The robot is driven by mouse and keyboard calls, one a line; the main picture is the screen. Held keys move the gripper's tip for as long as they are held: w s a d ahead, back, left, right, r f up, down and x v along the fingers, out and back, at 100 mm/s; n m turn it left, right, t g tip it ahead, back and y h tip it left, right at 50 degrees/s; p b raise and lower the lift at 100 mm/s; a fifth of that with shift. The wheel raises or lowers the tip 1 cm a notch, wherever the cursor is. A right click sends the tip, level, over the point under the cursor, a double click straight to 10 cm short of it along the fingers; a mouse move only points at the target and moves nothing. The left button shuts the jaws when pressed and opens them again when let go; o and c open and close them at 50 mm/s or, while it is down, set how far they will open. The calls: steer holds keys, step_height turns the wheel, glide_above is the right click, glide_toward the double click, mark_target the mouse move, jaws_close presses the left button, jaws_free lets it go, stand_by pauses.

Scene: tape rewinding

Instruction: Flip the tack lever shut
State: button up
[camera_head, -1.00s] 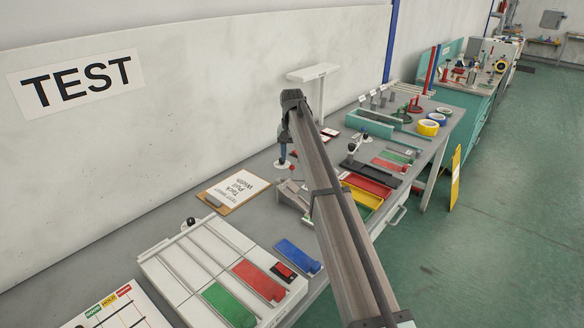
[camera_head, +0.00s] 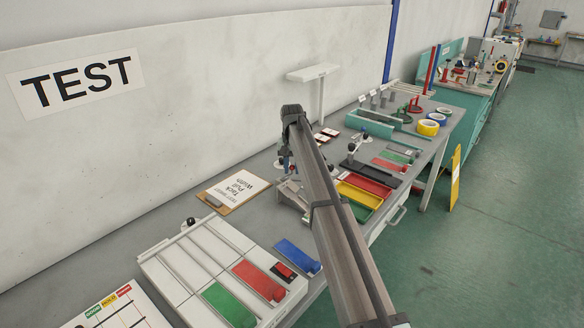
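My arm reaches from the bottom right to its bent wrist over the bench. My gripper (camera_head: 286,159) hangs just below the wrist and shows only as a small dark and blue shape, mostly hidden by the arm. I cannot make out its fingers. A small dark-knobbed part (camera_head: 279,165) shows beside it, at a pale tester (camera_head: 290,192) partly hidden behind my arm. I cannot tell whether this is the tack lever, how it stands, or whether the gripper touches it. Another dark knob (camera_head: 190,222) stands at the back of a white panel (camera_head: 165,262).
A clipboard (camera_head: 233,191) lies left of my gripper. Red (camera_head: 366,182) and yellow (camera_head: 359,195) trays lie right of my arm. Blue (camera_head: 297,255), red (camera_head: 259,280) and green (camera_head: 229,305) strips are in front. A white stand (camera_head: 319,97) rises behind the wrist.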

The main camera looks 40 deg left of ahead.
jaws_close()
steer(key=shift+d, duration=0.15)
steer(key=m, duration=0.1)
steer(key=d+m, duration=0.1)
steer(key=m, duration=0.1)
steer(key=shift+s+d, duration=0.2)
steer(key=shift+d, duration=0.1)
steer(key=shift+s+d+m, duration=0.2)
steer(key=shift+d+m, duration=0.2)
steer(key=shift+m, duration=0.6)
steer(key=shift+s+d+m, duration=0.15)
steer(key=shift+d+m, duration=0.2)
steer(key=shift+m, duration=0.65)
steer(key=shift+f, duration=0.1)
steer(key=shift+o, duration=0.8)
jaws_free()
steer(key=shift+s, duration=0.1)
steer(key=shift+o, duration=1.2)
steer(key=shift+a, duration=0.1)
